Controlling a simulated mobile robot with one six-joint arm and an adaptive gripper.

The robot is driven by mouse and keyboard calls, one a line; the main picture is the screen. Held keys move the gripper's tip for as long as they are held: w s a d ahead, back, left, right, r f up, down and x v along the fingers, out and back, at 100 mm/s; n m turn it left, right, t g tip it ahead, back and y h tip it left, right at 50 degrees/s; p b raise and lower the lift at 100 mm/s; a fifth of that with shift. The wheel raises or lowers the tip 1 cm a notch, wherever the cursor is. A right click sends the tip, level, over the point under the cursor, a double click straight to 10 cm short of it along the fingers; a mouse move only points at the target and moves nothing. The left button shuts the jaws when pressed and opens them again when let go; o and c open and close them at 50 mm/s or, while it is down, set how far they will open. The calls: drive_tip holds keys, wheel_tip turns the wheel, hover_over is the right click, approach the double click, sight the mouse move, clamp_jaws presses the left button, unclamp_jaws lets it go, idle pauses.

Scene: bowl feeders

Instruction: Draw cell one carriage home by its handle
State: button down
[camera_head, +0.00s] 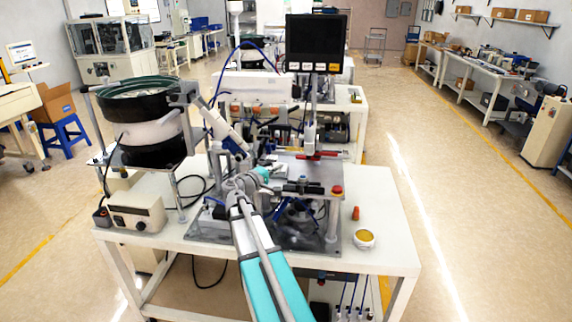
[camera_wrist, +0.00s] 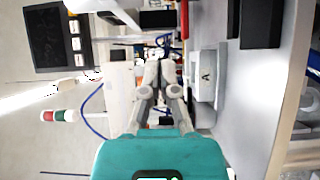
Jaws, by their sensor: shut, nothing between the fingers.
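My gripper (camera_head: 272,163) is over the feeder station on the white table, small and partly lost against the metal parts. In the wrist view its two grey fingers (camera_wrist: 160,68) are close together, shut and empty. A pale block marked with a letter A (camera_wrist: 207,76) is beside the fingers on the right of the wrist view, apart from them as far as I can see. A red bar (camera_head: 318,156) lies at the back of the station plate in the head view. I cannot clearly make out the carriage or its handle; the station's parts are crowded and my arm covers some of them.
A bowl feeder (camera_head: 137,105) stands left of the station, with its control box (camera_head: 136,212) in front. A monitor (camera_head: 315,43) rises behind. A yellow-filled dish (camera_head: 364,238) and an orange piece (camera_head: 355,213) are at right. The white table's right end (camera_head: 385,215) has free room.

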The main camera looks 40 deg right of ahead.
drive_tip(key=shift+s+a, duration=0.15)
drive_tip(key=shift+a, duration=0.7)
drive_tip(key=shift+s+a, duration=0.1)
drive_tip(key=shift+a, duration=0.7)
drive_tip(key=s+a+f+y, duration=0.3)
drive_tip(key=a+f+y, duration=0.3)
drive_tip(key=a, duration=0.6)
drive_tip(key=s+a+f+m+g+y, duration=0.1)
drive_tip(key=s+a+f+y, duration=0.3)
drive_tip(key=a, duration=0.9)
drive_tip(key=s+a+f+g+y, duration=0.1)
drive_tip(key=s+a+f+y, duration=0.3)
drive_tip(key=a+f+y, duration=0.3)
drive_tip(key=a+f, duration=0.1)
drive_tip(key=a, duration=0.4)
drive_tip(key=shift+a+f+y, duration=0.25)
drive_tip(key=shift+a+y, duration=0.15)
drive_tip(key=shift+s, duration=0.25)
